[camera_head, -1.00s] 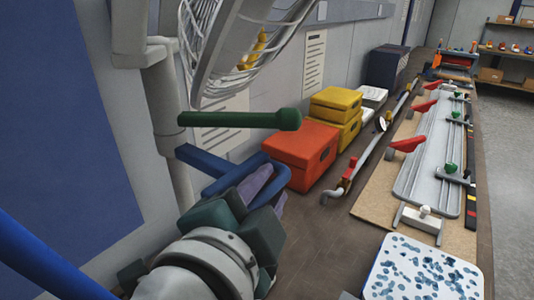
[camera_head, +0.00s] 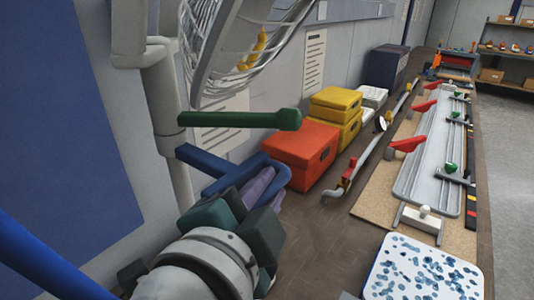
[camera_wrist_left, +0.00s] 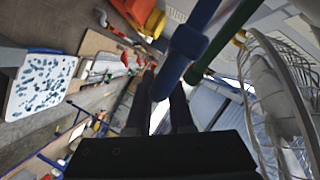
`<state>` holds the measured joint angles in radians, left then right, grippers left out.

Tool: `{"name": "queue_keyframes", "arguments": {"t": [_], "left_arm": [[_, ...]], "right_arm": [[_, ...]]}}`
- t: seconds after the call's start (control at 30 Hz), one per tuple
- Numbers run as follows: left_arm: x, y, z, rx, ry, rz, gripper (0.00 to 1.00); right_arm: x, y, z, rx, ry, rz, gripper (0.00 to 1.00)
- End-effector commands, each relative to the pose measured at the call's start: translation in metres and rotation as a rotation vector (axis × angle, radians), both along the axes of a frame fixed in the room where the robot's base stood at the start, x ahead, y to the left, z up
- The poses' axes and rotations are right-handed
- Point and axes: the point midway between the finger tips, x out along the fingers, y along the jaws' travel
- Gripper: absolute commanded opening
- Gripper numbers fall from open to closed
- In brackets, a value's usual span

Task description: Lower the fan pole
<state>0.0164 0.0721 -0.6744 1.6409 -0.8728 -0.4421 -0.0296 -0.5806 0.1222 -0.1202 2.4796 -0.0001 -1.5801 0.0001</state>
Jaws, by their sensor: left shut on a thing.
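The grey fan pole (camera_head: 163,95) stands upright at the left in the head view, against the wall. The caged fan (camera_head: 235,50) is at its top, cut off by the frame. A green lever (camera_head: 235,120) sticks out from the pole to the right, and a blue handle (camera_head: 200,160) sits below it. My left gripper (camera_head: 268,190) is shut on the blue handle's outer part, which its fingers partly hide. In the left wrist view the blue handle (camera_wrist_left: 187,42) passes at the fingertips, and the fan (camera_wrist_left: 275,90) is at the right. My right gripper is not seen.
An orange box (camera_head: 300,150) and yellow boxes (camera_head: 338,108) stand on the brown bench just beyond my gripper. A rail with a red lever (camera_head: 405,145) and a blue-spotted white board (camera_head: 420,272) lie to the right. Bare bench (camera_head: 320,235) lies between.

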Motion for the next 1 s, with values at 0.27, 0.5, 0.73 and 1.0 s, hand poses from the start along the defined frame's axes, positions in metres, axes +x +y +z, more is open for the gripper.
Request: {"name": "queue_keyframes", "arguments": {"t": [0.27,0.5,0.73,1.0], "left_arm": [[0.0,0.0,-0.001,0.0,0.002,-0.001,0.0],[0.0,0.0,-0.002,0.0,0.002,-0.001,0.0],[0.0,0.0,-0.033,-0.001,0.004,0.001,0.0],[-0.001,0.0,-0.106,-0.002,0.006,0.002,0.0]], "right_arm": [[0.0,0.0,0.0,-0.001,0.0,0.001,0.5],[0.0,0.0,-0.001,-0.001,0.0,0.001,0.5],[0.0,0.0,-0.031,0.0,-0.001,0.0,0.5],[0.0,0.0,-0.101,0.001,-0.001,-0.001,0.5]]}}
